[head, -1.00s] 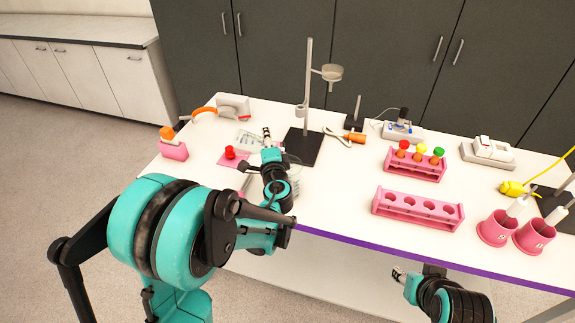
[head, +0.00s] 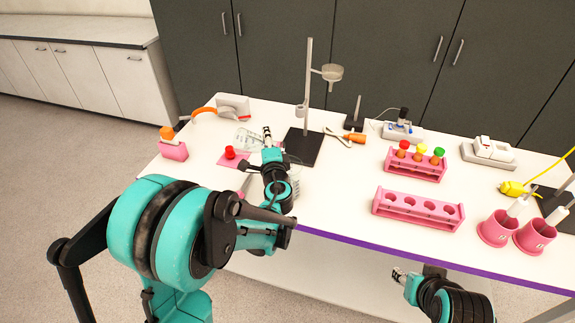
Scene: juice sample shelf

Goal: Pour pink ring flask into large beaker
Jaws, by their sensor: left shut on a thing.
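My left gripper (head: 247,168) is over the left front part of the white table, its dark fingers pointing left. It is shut on a small clear vessel with a pink part (head: 240,193), which I take to be the pink ring flask. The flask is mostly hidden by my arm, so its tilt and contents cannot be told. A clear beaker (head: 296,172), likely the large beaker, stands just right of my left wrist, partly hidden behind it. My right gripper (head: 400,276) is low in front of the table's edge; its fingers are not clear.
A metal stand (head: 308,95) with a ring rises behind the beaker. A red stopper (head: 230,152) rests on a pink mat (head: 228,162). An empty pink rack (head: 417,209) and a filled pink rack (head: 415,166) stand right, near pink cups (head: 495,230).

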